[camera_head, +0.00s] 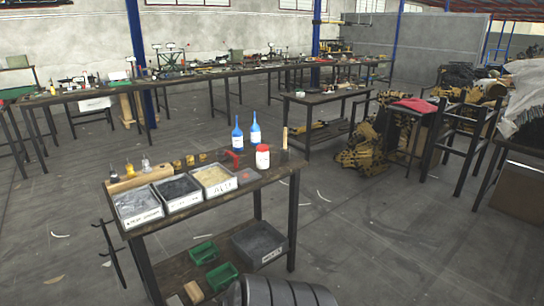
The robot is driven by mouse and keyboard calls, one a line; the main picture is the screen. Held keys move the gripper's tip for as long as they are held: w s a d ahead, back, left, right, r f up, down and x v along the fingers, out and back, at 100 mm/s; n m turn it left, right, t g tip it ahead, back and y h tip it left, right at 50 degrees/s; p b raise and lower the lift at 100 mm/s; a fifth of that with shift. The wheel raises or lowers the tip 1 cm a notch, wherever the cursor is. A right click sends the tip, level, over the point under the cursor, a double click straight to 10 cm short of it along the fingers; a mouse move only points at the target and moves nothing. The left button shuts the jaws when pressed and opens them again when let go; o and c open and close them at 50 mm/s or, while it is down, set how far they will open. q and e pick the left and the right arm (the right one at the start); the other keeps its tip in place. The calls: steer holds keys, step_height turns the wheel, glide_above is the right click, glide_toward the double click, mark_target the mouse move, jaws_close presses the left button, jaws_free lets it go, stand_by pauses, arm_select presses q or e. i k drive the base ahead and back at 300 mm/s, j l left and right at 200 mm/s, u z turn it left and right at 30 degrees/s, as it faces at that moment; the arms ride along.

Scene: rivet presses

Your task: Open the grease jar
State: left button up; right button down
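A white jar with a red lid (263,157), which looks like the grease jar, stands upright near the right end of the near workbench (225,198). The red lid is on top of it. A label shows on its side, too small to read. Neither of my grippers is in view.
Two blue bottles (237,133) stand behind the jar. A red object (233,158) is just left of it. Grey bins (178,192) line the bench's front left. Green trays (221,276) and a grey bin (259,244) sit on the lower shelf. Open floor (370,240) lies right.

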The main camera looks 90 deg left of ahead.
mark_target(263, 158)
steer(key=u, duration=3.15)
steer(key=i+l+u, duration=0.3)
steer(key=l+u, duration=0.15)
steer(key=l, duration=0.15)
steer(key=i+l+u, duration=0.2)
steer(key=l+u, duration=0.2)
steer(key=l, duration=0.25)
